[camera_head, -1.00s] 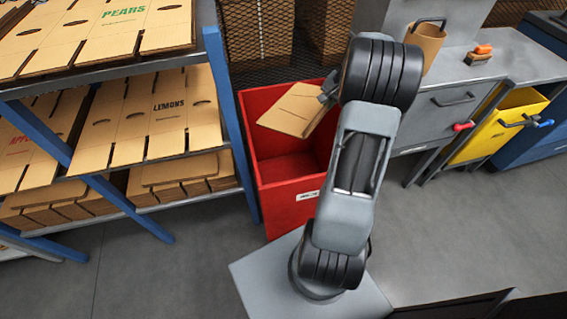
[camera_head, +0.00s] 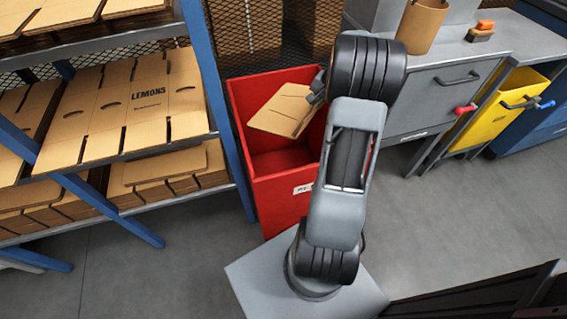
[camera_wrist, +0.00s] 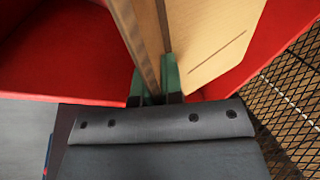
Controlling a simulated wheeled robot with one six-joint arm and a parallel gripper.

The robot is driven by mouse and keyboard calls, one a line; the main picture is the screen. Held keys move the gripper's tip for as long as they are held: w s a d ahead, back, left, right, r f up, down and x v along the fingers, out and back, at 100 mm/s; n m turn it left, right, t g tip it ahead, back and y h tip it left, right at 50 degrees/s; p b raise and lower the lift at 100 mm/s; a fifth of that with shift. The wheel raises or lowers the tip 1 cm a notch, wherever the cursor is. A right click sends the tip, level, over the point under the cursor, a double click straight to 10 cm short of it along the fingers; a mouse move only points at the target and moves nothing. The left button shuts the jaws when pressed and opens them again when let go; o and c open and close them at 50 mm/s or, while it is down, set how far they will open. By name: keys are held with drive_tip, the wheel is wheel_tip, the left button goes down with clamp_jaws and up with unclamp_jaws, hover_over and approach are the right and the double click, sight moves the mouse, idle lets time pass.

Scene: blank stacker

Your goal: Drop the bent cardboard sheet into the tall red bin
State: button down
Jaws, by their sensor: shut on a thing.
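The bent cardboard sheet (camera_head: 281,110) is tan with a dark slot line. In the head view it hangs tilted over the mouth of the tall red bin (camera_head: 285,203). My gripper (camera_head: 318,88) is shut on the sheet's right edge, partly hidden by my arm. In the wrist view the green fingertips of my gripper (camera_wrist: 154,88) pinch the cardboard sheet (camera_wrist: 205,35), whose two panels spread apart at an angle. Red bin walls (camera_wrist: 60,50) show on both sides of it. The bin's floor is mostly hidden.
A blue-framed shelf (camera_head: 215,85) with flat cardboard blanks (camera_head: 150,100) stands left of the bin. A grey cabinet (camera_head: 440,95) and a yellow bin (camera_head: 505,105) stand at the right. A black mesh screen (camera_head: 295,45) is behind. Grey floor is open in front.

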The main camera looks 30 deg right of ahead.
drive_tip(key=shift+f, duration=0.35)
drive_tip(key=c, duration=1.2)
unclamp_jaws()
drive_tip(key=shift+o, duration=0.2)
drive_tip(key=shift+r, duration=0.1)
drive_tip(key=p+v, duration=0.3)
drive_tip(key=v, duration=1)
drive_tip(key=shift+r+p, duration=0.35)
drive_tip(key=shift+s, duration=0.1)
